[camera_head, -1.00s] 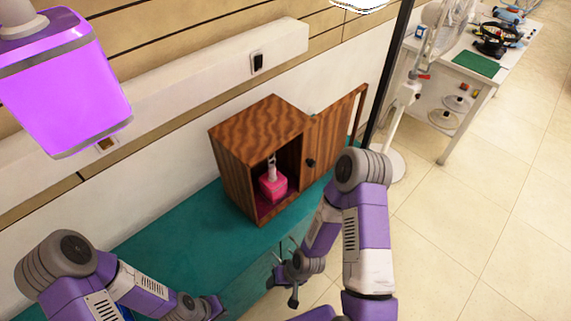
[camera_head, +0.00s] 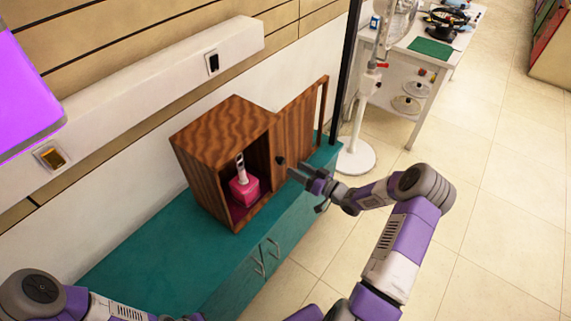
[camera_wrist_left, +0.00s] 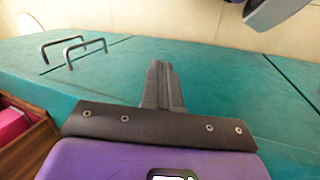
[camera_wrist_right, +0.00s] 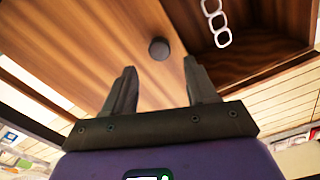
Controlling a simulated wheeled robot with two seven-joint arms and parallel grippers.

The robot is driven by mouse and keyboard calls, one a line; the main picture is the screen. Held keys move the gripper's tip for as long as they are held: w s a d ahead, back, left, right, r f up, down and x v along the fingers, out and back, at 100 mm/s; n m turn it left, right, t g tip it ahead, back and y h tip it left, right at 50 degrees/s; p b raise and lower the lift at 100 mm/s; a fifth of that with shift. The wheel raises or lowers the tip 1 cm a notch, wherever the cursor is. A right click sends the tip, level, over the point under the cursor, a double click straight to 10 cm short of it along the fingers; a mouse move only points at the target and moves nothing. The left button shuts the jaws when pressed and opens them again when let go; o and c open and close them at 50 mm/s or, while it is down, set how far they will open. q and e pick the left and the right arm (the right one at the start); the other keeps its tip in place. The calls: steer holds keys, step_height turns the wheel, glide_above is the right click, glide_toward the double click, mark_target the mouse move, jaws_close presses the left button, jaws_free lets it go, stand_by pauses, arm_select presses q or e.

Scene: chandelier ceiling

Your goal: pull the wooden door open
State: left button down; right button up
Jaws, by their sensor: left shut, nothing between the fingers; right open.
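The wooden door (camera_head: 298,125) of the wooden box (camera_head: 215,140) stands swung open to the right, with a dark round knob (camera_head: 280,160) on it. In the right wrist view the knob (camera_wrist_right: 159,48) lies beyond and between the two spread fingers (camera_wrist_right: 160,90) on the door's face. My left gripper (camera_wrist_left: 162,85) is shut and empty over the teal cabinet; in the head view its fingers are not clearly seen.
The box stands on a teal cabinet (camera_head: 140,250) against the wall, with handles (camera_head: 272,252) on its front. A white fan stand (camera_head: 356,155) and a white table (camera_head: 425,75) are at the right. The tiled floor is free there.

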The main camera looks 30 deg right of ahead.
mark_target(284, 162)
steer(key=b+x, duration=0.1)
steer(key=x, duration=0.5)
steer(key=shift+a, duration=0.1)
arm_select(q)
steer(key=shift+f, duration=0.7)
arm_select(e)
steer(key=shift+c, duration=0.5)
